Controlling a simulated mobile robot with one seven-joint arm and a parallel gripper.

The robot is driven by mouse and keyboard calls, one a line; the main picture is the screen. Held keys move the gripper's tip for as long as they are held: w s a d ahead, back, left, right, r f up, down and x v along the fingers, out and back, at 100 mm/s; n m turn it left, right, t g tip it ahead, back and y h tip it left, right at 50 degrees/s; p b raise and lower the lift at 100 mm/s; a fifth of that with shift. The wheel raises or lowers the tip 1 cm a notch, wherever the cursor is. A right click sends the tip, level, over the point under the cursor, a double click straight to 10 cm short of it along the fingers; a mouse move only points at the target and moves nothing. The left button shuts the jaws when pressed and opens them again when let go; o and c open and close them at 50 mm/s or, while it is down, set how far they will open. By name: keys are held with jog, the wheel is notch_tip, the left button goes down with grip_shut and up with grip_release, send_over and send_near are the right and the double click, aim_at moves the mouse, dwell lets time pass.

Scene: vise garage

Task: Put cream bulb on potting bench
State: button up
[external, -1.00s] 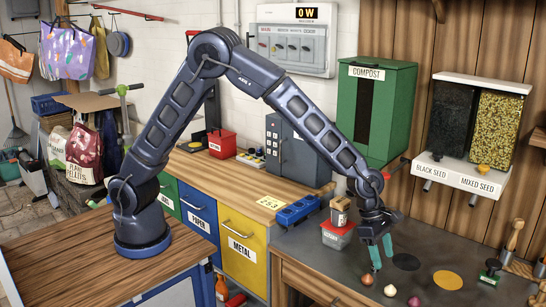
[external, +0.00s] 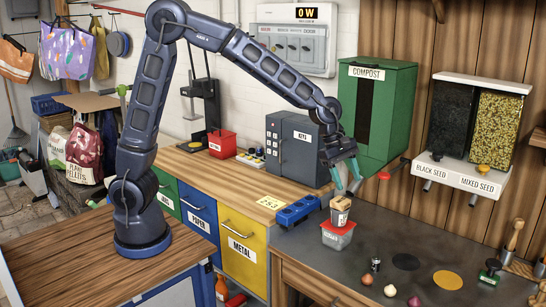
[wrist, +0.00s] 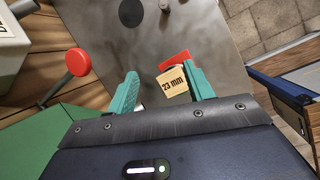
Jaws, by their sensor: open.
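The cream bulb (external: 390,290) lies near the front edge of the dark-topped bench (external: 312,262), between a brown bulb (external: 367,279) and a purple bulb (external: 415,302). I take this bench to be the potting bench. My gripper (external: 347,180) is open and empty, well behind and left of the bulbs. Its teal fingers are just above a tan block (external: 340,211) on a red-lidded container (external: 338,235). In the wrist view, the block marked 23 mm (wrist: 173,83) shows between the fingertips (wrist: 163,88), partly behind the right finger. I cannot make out the cream bulb there.
A small dark item (external: 376,264) stands behind the brown bulb. Black (external: 406,262) and yellow (external: 448,280) discs lie on the bench, with a green-based stamp (external: 490,272) to the right. A blue holder (external: 297,212), grey key cabinet (external: 292,150) and green compost bin (external: 376,110) stand nearby.

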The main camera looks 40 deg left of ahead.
jog(key=s+a+r+m+t+y, duration=0.1)
jog(key=a+r+m, duration=0.35)
jog(key=a, duration=1.05)
jog(key=s+a+r+m+t, duration=0.15)
jog(key=a+r, duration=0.55)
jog(key=a, duration=0.8)
jog(key=s+a+m+y, duration=0.1)
jog(key=s+a+m, duration=0.3)
jog(key=s+a, duration=0.4)
jog(key=s+a+m+t+y, duration=0.1)
jog(key=s+a+m+y, duration=0.1)
jog(key=s+a, duration=0.6)
jog(key=a+m, duration=0.1)
jog(key=a, duration=0.4)
jog(key=shift+s+a+f+m, duration=0.25)
jog(key=shift+a+f+m, duration=0.05)
jog(key=shift+m, duration=0.1)
